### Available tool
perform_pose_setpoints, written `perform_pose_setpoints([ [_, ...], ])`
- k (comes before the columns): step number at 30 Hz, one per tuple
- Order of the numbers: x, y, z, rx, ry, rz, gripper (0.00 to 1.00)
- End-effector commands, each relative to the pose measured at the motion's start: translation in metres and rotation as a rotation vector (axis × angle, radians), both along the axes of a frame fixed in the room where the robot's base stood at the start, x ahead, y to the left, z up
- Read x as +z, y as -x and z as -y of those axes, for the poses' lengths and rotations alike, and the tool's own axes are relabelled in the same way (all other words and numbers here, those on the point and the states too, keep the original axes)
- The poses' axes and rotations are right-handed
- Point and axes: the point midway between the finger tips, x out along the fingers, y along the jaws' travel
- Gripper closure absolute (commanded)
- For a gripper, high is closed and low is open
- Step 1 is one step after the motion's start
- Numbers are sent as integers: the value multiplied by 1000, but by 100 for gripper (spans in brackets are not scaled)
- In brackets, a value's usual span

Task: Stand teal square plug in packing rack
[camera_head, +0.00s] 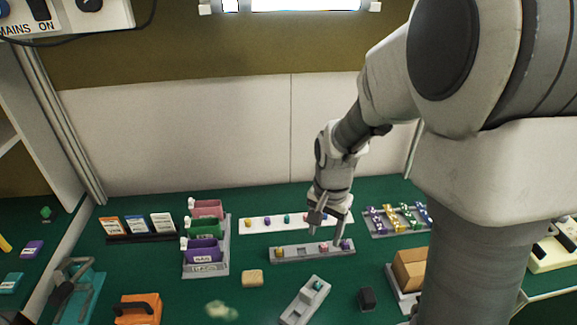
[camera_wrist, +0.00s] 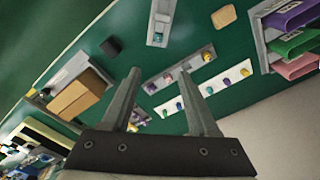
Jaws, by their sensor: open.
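A teal plug (camera_head: 319,286) stands at the far end of a grey stepped block (camera_head: 297,309) at the front; it also shows in the wrist view (camera_wrist: 158,38). A grey bar-shaped rack (camera_head: 300,252), seemingly the packing rack, lies behind it. This rack holds a yellow plug (camera_head: 279,253), a pink plug (camera_head: 324,247) and a purple plug (camera_head: 345,244), with bare room between yellow and pink. My gripper (camera_head: 327,230) is open and empty, pointing down over the rack's right part. In the wrist view the pink plug shows between its fingers (camera_wrist: 159,74).
A white strip (camera_head: 257,226) with several coloured plugs, one teal, lies behind the rack. Coloured bins (camera_head: 204,250) stand left, a tan block (camera_head: 252,278) in front of them. A black block (camera_head: 367,299) and a cardboard box (camera_head: 410,268) are right. Green surface is clear around the stepped block.

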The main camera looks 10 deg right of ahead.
Motion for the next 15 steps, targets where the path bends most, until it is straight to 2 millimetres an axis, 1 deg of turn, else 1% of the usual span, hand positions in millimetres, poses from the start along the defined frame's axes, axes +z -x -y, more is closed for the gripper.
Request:
perform_pose_setpoints([
  [1,-12,-2,0,-24,-1,-21,40],
  [3,-23,-5,0,-52,-3,-37,40],
  [11,-49,-8,0,-89,-4,-59,40],
  [15,-76,-7,0,-88,-4,-61,40],
])
